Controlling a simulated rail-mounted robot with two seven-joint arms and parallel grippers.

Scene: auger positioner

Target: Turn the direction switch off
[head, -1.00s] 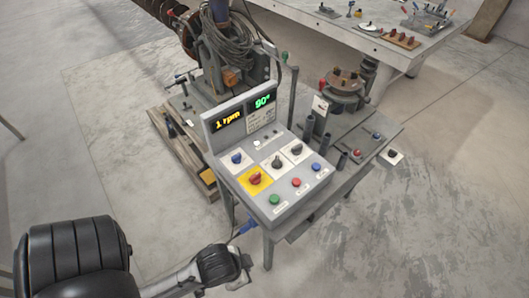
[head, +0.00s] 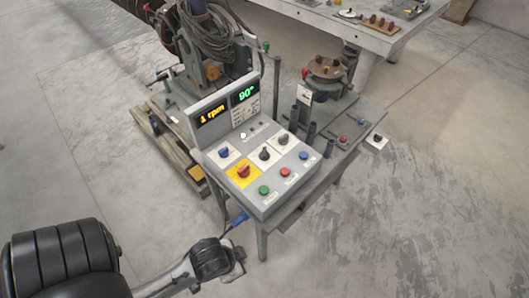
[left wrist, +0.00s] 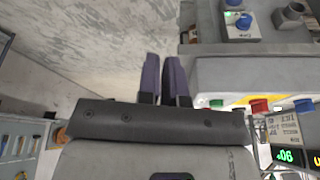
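The grey control panel (head: 226,181) stands tilted on a metal stand in the head view. It carries a blue knob (head: 223,153), two dark knobs (head: 264,154) (head: 283,139) on white plates and a red knob (head: 243,171) on a yellow plate. The labels are too small to read, so I cannot tell which is the direction switch. My left gripper (head: 238,268) is in front of the panel's lower left, apart from it. In the left wrist view its purple fingers (left wrist: 164,78) have a narrow gap between them and hold nothing. My right gripper is out of view.
Green (head: 264,190), red (head: 285,172) and blue (head: 304,155) buttons line the panel's front. Its display (head: 212,115) stands behind. A cable-draped machine (head: 208,70) is behind left, a round fixture (head: 326,70) behind right. The floor in front is clear.

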